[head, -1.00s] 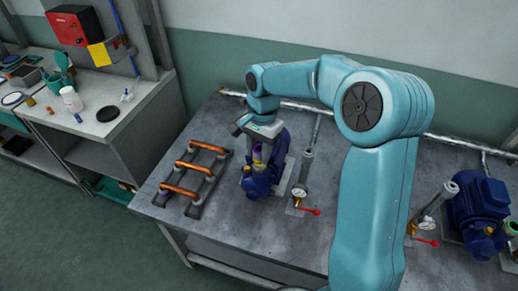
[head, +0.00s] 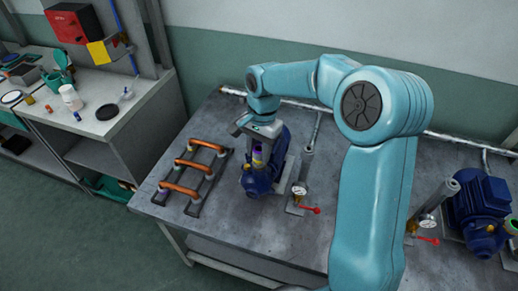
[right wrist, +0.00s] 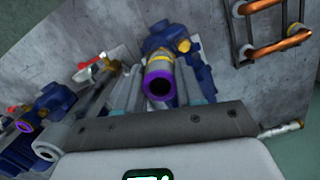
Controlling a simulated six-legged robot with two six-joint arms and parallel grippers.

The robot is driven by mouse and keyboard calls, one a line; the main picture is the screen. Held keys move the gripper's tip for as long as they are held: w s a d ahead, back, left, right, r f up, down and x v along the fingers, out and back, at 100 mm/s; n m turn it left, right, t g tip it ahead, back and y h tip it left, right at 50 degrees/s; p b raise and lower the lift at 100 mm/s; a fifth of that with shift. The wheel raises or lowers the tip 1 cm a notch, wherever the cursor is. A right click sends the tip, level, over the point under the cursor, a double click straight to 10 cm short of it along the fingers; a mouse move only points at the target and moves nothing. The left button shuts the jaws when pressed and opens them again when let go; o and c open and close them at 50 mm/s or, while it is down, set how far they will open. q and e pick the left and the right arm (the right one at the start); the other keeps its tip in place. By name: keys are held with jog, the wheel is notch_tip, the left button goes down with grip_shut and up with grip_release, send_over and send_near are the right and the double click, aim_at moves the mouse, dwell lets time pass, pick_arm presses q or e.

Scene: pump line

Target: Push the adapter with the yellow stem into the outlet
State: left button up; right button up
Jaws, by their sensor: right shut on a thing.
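The adapter is a grey tube with a purple ring at its near end (right wrist: 159,82) and a yellow band further down, in the right wrist view. My right gripper (head: 257,140) is shut on it, with a finger on each side of the tube. The adapter points down at the blue pump (head: 257,182) on the bench, above its outlet side. The outlet's mouth is hidden behind the adapter, so I cannot tell how deep the stem sits. My left gripper is not in view.
A rack with copper-coloured pipes (head: 183,187) stands left of the pump. A gauge with a red-handled valve (head: 301,204) is close on its right. A second blue pump (head: 482,208) stands at the far right. The bench front is clear.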

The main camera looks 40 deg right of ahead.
jog(key=shift+f, duration=0.25)
dwell(0.4)
jog(key=o, duration=1.1)
jog(key=shift+o, duration=0.2)
jog(key=shift+d+r+p, duration=0.2)
jog(key=shift+r+p, duration=1.05)
jog(key=shift+r, duration=0.3)
jog(key=shift+d+r+p, duration=0.15)
jog(key=shift+r+p, duration=1.1)
jog(key=shift+r, duration=0.25)
jog(key=shift+w, duration=0.1)
